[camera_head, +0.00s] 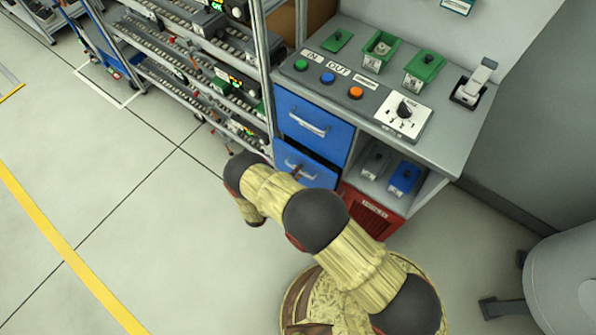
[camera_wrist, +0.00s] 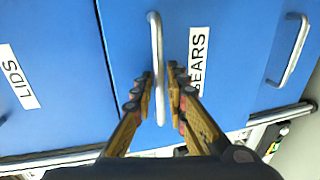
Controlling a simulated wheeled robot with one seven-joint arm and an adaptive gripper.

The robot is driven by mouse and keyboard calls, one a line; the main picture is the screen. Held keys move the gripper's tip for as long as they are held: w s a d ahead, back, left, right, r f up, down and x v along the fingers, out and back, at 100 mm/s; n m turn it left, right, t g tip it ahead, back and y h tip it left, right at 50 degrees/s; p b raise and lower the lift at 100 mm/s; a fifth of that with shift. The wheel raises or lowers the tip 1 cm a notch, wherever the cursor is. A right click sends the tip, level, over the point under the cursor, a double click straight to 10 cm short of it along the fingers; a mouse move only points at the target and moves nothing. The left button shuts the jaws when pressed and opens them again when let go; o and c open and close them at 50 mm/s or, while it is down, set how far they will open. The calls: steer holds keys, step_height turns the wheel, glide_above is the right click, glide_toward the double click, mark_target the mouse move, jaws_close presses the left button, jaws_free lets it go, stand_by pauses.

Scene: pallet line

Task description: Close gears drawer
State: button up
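The gears drawer (camera_wrist: 215,95) is a blue front in the middle of the wrist view, with a white label partly hidden by a finger. Its pale bar handle (camera_wrist: 157,40) runs between the two fingers of my gripper (camera_wrist: 161,75). The fingers stand on either side of the bar, with a narrow gap showing, so they look open around it. In the head view my gripper (camera_head: 297,172) is at the lower visible blue drawer (camera_head: 318,171), partly hidden by my arm. How far the drawer stands out is hard to tell.
A blue drawer labelled LIDS (camera_wrist: 40,110) is beside it, and another blue front with a handle (camera_wrist: 288,50) is on the other side. The upper blue drawer (camera_head: 330,138) sits under the grey worktop (camera_head: 440,140). A red crate (camera_head: 368,212) is low on the right; a shelf rack (camera_head: 190,70) stands left.

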mark_target(303, 164)
steer(key=shift+w+d, duration=0.15)
steer(key=shift+w, duration=0.05)
steer(key=shift+c, duration=0.5)
jaws_close()
steer(key=x, duration=0.2)
steer(key=b+x, duration=0.1)
steer(key=shift+w+d+r, duration=0.2)
steer(key=shift+w+d, duration=0.1)
steer(key=shift+w, duration=0.05)
steer(key=shift+w+d, duration=0.2)
steer(key=shift+w, duration=0.1)
steer(key=shift+a+r, duration=0.1)
